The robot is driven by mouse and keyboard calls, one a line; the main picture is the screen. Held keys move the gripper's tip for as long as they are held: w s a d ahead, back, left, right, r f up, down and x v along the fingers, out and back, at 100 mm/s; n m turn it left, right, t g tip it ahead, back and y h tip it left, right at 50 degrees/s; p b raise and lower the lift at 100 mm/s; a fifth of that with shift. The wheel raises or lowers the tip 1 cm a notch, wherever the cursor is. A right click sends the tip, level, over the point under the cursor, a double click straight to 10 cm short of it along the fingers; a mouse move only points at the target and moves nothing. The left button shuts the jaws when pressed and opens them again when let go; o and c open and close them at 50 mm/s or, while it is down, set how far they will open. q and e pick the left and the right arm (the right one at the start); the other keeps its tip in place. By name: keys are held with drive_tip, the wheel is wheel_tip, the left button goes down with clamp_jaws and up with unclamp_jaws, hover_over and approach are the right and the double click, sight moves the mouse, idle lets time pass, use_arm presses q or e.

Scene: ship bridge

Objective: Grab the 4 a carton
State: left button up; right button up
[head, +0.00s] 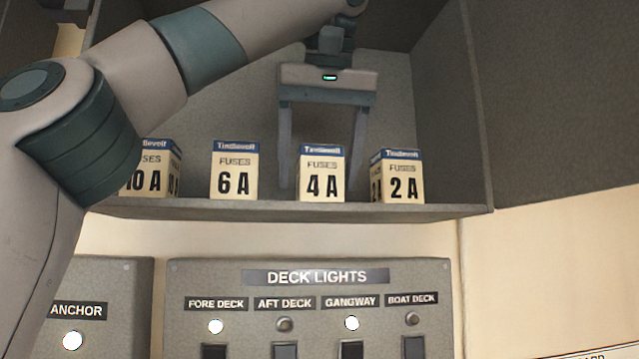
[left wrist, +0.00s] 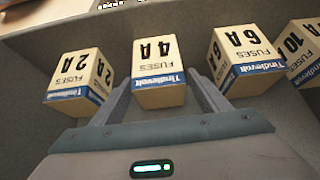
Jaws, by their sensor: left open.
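The 4 A carton (head: 322,174) is a cream fuse box with a blue top band, standing upright on the shelf between the 6 A and 2 A cartons. My left gripper (head: 322,188) is open and points down behind the row. In the left wrist view the 4 A carton (left wrist: 159,75) stands ahead of the gripper (left wrist: 160,95), between the lines of the two fingers. I cannot tell whether they touch it. My right gripper is not in view.
The 6 A carton (head: 234,171) and 10 A carton (head: 152,170) stand to the left, the 2 A carton (head: 400,178) to the right. The shelf's front edge (head: 300,210) lies just before them. Side walls enclose the shelf. A deck lights panel (head: 310,300) is below.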

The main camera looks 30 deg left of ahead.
use_arm(q)
drive_tip(key=shift+x, duration=1.25)
drive_tip(key=shift+r, duration=0.1)
drive_tip(key=shift+s, duration=0.15)
drive_tip(key=c, duration=1.4)
